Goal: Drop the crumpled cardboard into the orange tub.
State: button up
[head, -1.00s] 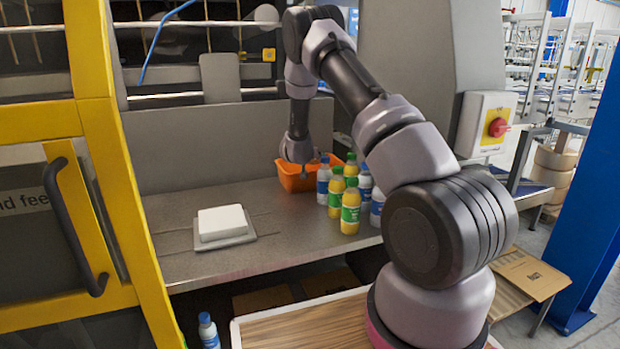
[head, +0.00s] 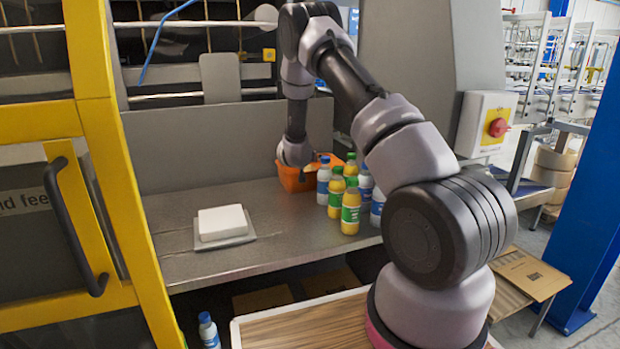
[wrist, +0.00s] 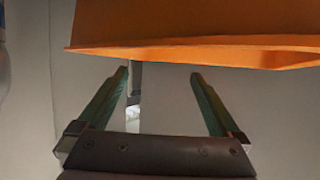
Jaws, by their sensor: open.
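The orange tub (head: 298,184) stands at the back of the grey worktop, beside the bottles. My gripper (head: 303,172) is at the tub in the head view, in front of or over its left part; the exact depth is hard to tell. In the wrist view my gripper (wrist: 160,72) is open, its two green-grey fingers well apart. The tub's orange wall and rim (wrist: 190,48) cross the top of that view, just beyond the fingertips. A small pale patch shows near the left finger; I cannot tell what it is. I cannot make out the crumpled cardboard in either view.
Several bottles with green and blue caps (head: 350,208) crowd the tub's right side. A white block on a grey plate (head: 222,224) lies to the left, with bare worktop (head: 265,215) between. A yellow door frame (head: 105,150) bounds the left.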

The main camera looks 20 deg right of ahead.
jog(key=v, duration=0.8)
jog(key=shift+s, duration=0.25)
jog(key=shift+a+r, duration=0.1)
jog(key=s+a+r+y, duration=0.2)
jog(key=s+r+y, duration=0.15)
jog(key=r, duration=0.55)
jog(key=s+a+r+y, duration=0.2)
jog(key=s+r+y, duration=0.15)
jog(key=r, duration=0.45)
jog(key=s+a+r+n+g+y, duration=0.1)
jog(key=s+r, duration=0.3)
jog(key=s, duration=0.3)
jog(key=s+a+r+g+y, duration=0.1)
jog(key=s+r, duration=0.4)
jog(key=s, duration=0.2)
jog(key=s+r+n+g, duration=0.1)
jog(key=s+g, duration=0.1)
jog(key=s, duration=1.9)
jog(key=shift+s+d, duration=0.15)
jog(key=shift+s, duration=0.2)
